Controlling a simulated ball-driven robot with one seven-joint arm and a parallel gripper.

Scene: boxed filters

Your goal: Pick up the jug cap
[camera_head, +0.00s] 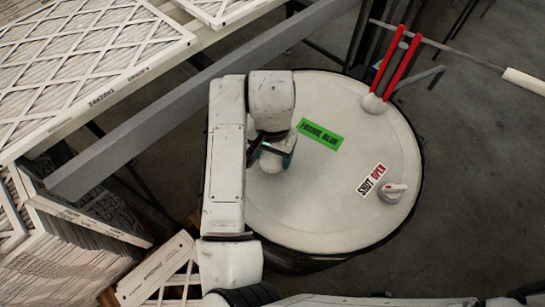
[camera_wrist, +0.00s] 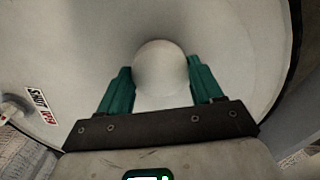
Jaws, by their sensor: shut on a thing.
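The jug cap (camera_wrist: 160,68) looks like a smooth, white, rounded knob in the wrist view. It sits between the two teal fingers of my gripper (camera_wrist: 160,82), which are shut on its sides. In the head view, my gripper (camera_head: 279,150) points down over the left part of a round white lid (camera_head: 310,215). A pale bit of the cap (camera_head: 269,162) shows beside the fingers there; my arm and gripper hide the rest. I cannot tell whether the cap touches the lid's surface.
The lid carries a green label (camera_head: 320,134), a SHUT/OPEN label (camera_head: 372,179), a white knob (camera_head: 392,192) and red handles (camera_head: 388,65) on a white base. Pleated filters (camera_head: 80,60) lie on a rack at left, behind a grey beam (camera_head: 180,105).

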